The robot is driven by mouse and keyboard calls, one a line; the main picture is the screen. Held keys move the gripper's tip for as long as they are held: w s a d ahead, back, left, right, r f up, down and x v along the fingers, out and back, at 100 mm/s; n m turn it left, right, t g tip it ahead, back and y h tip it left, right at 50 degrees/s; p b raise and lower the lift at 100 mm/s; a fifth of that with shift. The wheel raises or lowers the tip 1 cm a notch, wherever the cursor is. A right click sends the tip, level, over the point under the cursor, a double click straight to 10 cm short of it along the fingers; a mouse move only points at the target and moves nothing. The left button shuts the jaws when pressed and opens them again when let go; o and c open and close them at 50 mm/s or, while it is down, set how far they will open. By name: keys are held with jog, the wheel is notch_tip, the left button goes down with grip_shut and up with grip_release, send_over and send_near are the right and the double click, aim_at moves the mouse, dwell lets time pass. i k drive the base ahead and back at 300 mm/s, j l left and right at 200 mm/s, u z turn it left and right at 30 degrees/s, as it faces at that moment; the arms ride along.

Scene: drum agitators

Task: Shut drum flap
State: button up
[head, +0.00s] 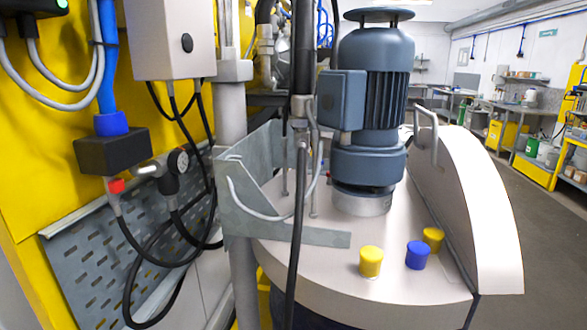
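The drum (330,262) has a pale lid with a blue-grey motor (372,110) standing on its middle. The drum flap (470,205) is a white curved panel at the right of the lid. It is raised and stands tilted on edge, so it is open. A metal handle (428,122) sits near its top left. The opening that it covers is mostly hidden from this side. My gripper is not in view.
Yellow caps (371,261) and a blue cap (416,254) stand on the lid near the flap. A metal bracket (262,205), hanging cables and a yellow cabinet (50,120) crowd the left. Open floor (545,235) lies to the right, with workbenches behind.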

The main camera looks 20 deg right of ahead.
aim_at(465, 190)
jog(key=i+j+z, duration=0.1)
jog(key=j+z, duration=0.6)
jog(key=i+j+z, duration=0.1)
jog(key=j+z, duration=0.25)
